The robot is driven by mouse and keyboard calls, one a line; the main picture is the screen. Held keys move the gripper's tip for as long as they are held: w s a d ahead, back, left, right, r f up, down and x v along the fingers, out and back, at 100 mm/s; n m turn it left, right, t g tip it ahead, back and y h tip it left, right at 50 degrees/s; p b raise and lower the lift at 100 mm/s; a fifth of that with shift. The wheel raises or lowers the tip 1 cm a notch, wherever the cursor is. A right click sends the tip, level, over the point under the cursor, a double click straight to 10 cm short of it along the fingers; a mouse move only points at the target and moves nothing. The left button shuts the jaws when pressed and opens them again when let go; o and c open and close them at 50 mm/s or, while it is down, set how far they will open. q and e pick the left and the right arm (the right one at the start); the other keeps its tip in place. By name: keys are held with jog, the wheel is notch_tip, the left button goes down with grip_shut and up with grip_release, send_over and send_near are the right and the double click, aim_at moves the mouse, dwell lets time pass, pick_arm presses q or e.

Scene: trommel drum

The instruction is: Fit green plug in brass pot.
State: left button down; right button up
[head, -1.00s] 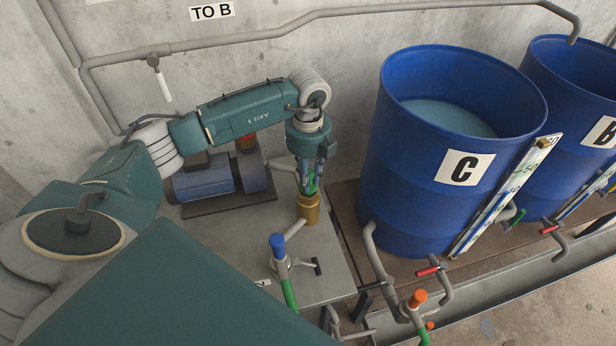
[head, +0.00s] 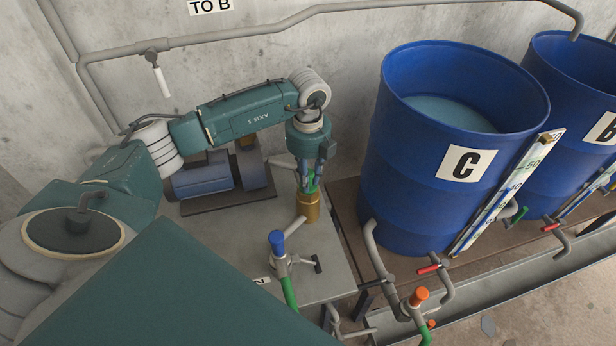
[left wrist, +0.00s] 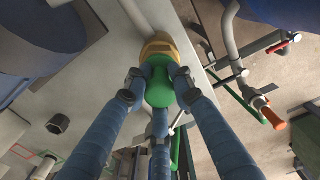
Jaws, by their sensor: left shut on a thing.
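The brass pot (head: 309,207) stands upright on the grey bench, at the end of a short pipe. It also shows in the left wrist view (left wrist: 158,46), just beyond the plug. My left gripper (head: 311,183) points down right above the pot. Its fingers are shut on the green plug (left wrist: 160,88), which shows as a green bit between the fingers in the head view (head: 314,181). The plug's lower end is at the pot's mouth; I cannot tell how deep it sits. My right gripper is not in view.
A blue pump motor (head: 203,175) stands behind and left of the pot. A blue-handled valve (head: 277,243) with a green hose is in front. Blue drum C (head: 440,205) stands close on the right. A grey pipe (head: 320,10) runs along the wall.

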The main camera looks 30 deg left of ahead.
pick_arm(q)
jog(key=c, duration=1.4)
grip_release()
jog(key=shift+r, duration=0.1)
notch_tip(320, 180, up, 9)
jog(key=p, duration=0.6)
